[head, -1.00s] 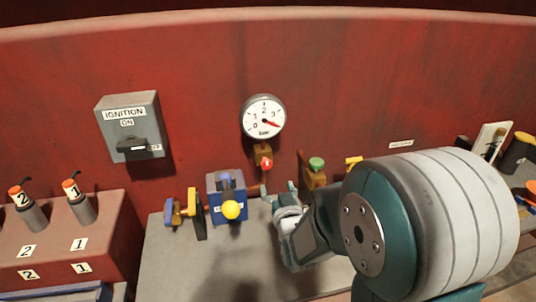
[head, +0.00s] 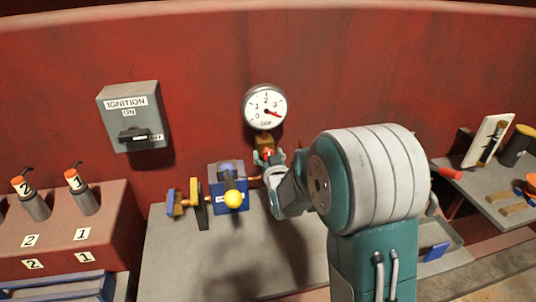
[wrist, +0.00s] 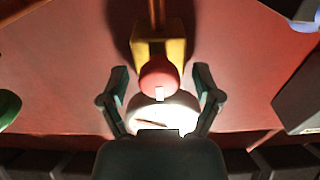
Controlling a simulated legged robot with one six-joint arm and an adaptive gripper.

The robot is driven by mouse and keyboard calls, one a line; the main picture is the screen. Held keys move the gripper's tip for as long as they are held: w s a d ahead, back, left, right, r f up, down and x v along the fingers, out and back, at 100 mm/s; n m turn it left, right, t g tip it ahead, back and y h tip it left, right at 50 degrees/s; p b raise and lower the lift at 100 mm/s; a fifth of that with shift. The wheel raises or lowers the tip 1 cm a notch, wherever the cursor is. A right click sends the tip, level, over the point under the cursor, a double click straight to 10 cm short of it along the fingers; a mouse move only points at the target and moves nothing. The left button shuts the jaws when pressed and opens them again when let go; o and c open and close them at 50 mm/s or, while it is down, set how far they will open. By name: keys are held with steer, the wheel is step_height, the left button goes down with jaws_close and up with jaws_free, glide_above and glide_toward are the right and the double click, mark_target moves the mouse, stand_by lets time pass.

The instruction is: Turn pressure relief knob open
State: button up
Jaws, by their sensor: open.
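A red knob (head: 267,153) sits on a brass block (head: 263,140) just below the round pressure gauge (head: 265,107). The gauge's red needle points near 3. In the wrist view the red knob (wrist: 158,76) shows a white mark and the pale gauge (wrist: 170,114) lies below it in the picture. My gripper (wrist: 161,72) is open, with one finger on each side of the red knob and a visible gap to both. In the head view my gripper (head: 270,160) is at the knob and partly covers it.
A blue valve block with a yellow knob (head: 233,199) stands close left of my gripper. An ignition box (head: 133,117) is on the red wall at left. A green knob (wrist: 8,106) shows at the wrist view's left edge. A tool shelf (head: 480,185) is at right.

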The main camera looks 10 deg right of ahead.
jaws_close()
steer(key=shift+n, duration=0.3)
steer(key=n, duration=0.3)
steer(key=shift+n, duration=0.3)
steer(key=n, duration=0.4)
steer(key=shift+a+n, duration=0.1)
steer(key=shift+n, duration=0.2)
steer(key=n, duration=0.4)
steer(key=shift+f+n, duration=0.1)
steer(key=shift+n, duration=0.2)
steer(key=shift+f+n, duration=0.1)
steer(key=shift+n, duration=2.2)
steer(key=shift+s, duration=0.1)
